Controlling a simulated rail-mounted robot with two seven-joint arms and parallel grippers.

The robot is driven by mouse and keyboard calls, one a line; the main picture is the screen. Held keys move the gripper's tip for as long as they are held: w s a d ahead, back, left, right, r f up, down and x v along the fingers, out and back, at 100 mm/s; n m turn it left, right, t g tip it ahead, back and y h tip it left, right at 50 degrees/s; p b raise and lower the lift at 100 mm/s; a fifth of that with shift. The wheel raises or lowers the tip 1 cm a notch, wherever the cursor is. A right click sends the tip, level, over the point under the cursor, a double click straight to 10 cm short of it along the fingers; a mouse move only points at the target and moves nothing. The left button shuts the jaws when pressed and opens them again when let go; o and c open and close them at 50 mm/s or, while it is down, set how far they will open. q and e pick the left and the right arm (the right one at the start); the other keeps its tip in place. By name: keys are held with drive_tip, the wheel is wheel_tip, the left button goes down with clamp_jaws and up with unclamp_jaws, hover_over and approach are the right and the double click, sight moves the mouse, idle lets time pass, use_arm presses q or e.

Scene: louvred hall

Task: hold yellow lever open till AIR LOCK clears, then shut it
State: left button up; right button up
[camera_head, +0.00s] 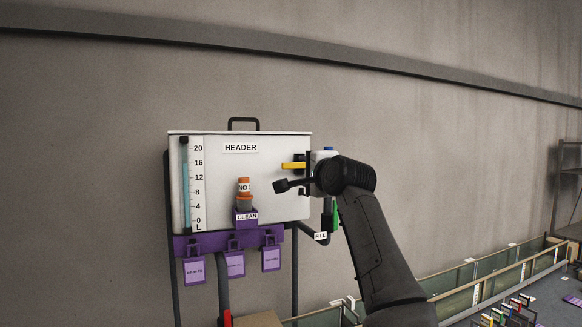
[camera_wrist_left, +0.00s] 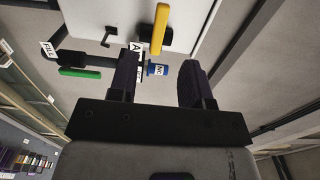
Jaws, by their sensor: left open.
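The yellow lever (camera_head: 293,166) sticks out to the left on the right part of the white HEADER panel (camera_head: 270,150). In the left wrist view the yellow lever (camera_wrist_left: 160,28) lies beyond my left gripper (camera_wrist_left: 158,66), which is open. Nothing is held between its fingers, and the lever looks apart from them. A blue cap (camera_wrist_left: 158,69) shows between the fingers. A white label (camera_wrist_left: 136,48) beside the lever is partly hidden; only an "A" reads. In the head view my dark wrist covers part of the panel's right side. My right gripper is out of view.
A green handle (camera_head: 335,213) sits below, near the FILL label (camera_head: 320,236). The level gauge (camera_head: 186,190) shows blue to about 16. An orange-topped bottle (camera_head: 243,187) stands in the CLEAN holder (camera_head: 246,217). Purple tags (camera_head: 235,264) hang below. The wall above is clear.

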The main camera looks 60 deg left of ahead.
sight(291, 166)
use_arm(q)
drive_tip(key=a+p, duration=0.1)
drive_tip(key=a, duration=0.2)
drive_tip(key=w+a+p, duration=0.1)
drive_tip(key=a+p, duration=0.3)
drive_tip(key=a, duration=0.1)
drive_tip(key=shift+w+a, duration=0.3)
drive_tip(key=shift+a, duration=0.5)
clamp_jaws()
idle(1.0)
